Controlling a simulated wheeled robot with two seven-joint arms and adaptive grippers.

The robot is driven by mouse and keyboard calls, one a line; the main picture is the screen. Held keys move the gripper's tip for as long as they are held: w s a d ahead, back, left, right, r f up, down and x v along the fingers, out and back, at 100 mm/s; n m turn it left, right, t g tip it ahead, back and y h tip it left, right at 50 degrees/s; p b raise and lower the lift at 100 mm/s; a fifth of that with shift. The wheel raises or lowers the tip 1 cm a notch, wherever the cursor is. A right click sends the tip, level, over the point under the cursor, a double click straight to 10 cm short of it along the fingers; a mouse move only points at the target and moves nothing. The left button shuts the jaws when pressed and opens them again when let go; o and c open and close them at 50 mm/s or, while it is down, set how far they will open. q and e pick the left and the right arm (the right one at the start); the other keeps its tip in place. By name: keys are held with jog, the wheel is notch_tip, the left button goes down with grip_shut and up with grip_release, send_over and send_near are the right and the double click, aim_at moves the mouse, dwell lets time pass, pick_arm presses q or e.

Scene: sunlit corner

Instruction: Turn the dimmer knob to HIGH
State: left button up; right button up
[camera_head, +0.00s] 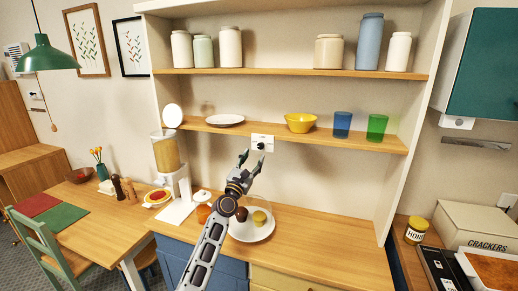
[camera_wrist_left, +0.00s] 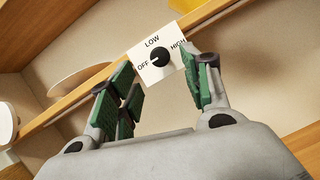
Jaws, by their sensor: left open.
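The dimmer plate (camera_head: 263,137) is white and sits at the front edge of the lower shelf, near its middle. In the left wrist view the plate (camera_wrist_left: 149,72) reads OFF at left, LOW at top and HIGH at right. Its round black knob (camera_wrist_left: 160,57) is in the plate's middle; I cannot tell surely where it points. My left gripper (camera_head: 253,161) is open and empty, just in front of and below the plate. In the left wrist view its green-padded fingers (camera_wrist_left: 160,90) stand on either side of the knob, apart from it. My right gripper is not in view.
The lower shelf (camera_head: 285,137) holds a yellow bowl (camera_head: 300,122), a blue cup (camera_head: 342,124) and a green cup (camera_head: 377,127). Below my left arm, a white plate (camera_head: 262,234) with food is on the counter (camera_head: 325,240).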

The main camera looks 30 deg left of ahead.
aim_at(260, 147)
pick_arm(q)
jog(key=shift+p+x, duration=0.4)
jog(key=shift+x, duration=2.25)
jog(key=shift+w+r, duration=0.15)
jog(key=shift+w, duration=0.3)
jog(key=shift+w+a, duration=0.1)
jog(key=shift+w, duration=0.05)
jog(key=c, duration=1)
jog(key=shift+c, duration=0.2)
